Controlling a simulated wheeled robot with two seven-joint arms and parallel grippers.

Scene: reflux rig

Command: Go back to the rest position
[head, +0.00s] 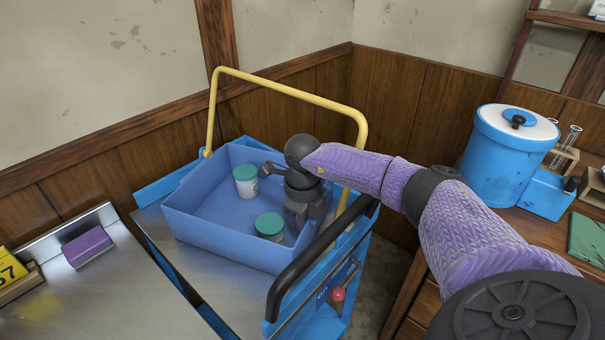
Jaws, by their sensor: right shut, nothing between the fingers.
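My right arm, in a purple sleeve, comes in from the right and reaches over the blue tote (207,236) on the cart. My right gripper (301,222) is dark grey, points down inside the tote and is shut with nothing in it. A jar with a green lid (246,182) stands left of it near the tote's back. Another green-lidded jar (269,227) stands close to the gripper's left; whether they touch I cannot tell. My left gripper is not in view.
The cart has a yellow handle (287,90) behind the tote and a black rail (310,262) in front. A metal bench with a purple block (87,246) is at left. A wooden desk at right holds a blue canister (505,160) and test tubes (567,142).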

